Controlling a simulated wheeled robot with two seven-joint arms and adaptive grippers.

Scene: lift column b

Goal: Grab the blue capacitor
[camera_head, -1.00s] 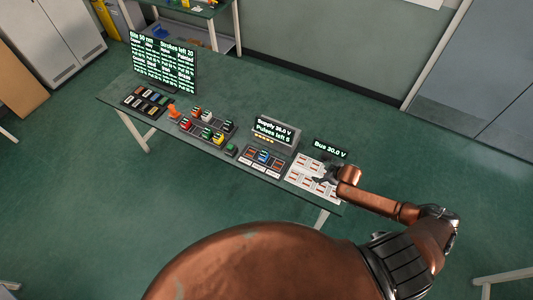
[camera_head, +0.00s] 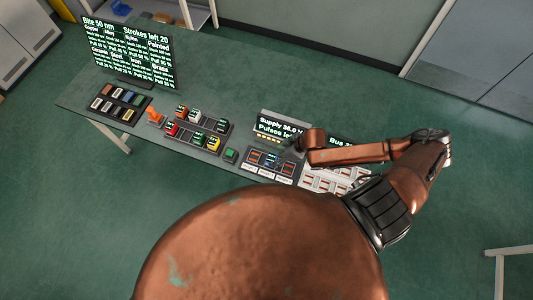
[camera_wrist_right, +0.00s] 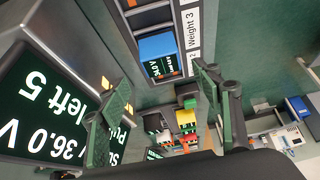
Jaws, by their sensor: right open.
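The blue capacitor (camera_head: 271,158), a small block with a blue top and a dark labelled face, sits in the middle of a dark tray (camera_head: 250,167) on the green table. It also shows in the right wrist view (camera_wrist_right: 157,46), beyond the fingertips and above the middle of the picture. My right gripper (camera_head: 290,151) is close to the tray, just right of the capacitor in the head view. Its two green-padded fingers (camera_wrist_right: 160,95) are apart in the wrist view with nothing between them. My left gripper is not in view.
The supply display (camera_head: 281,128) stands close behind my right gripper. A white panel (camera_head: 325,179) lies right of the tray, partly behind my arm. A small green block (camera_head: 230,156) and a rack of coloured blocks (camera_head: 185,143) are to the left. A large screen (camera_head: 128,52) stands behind.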

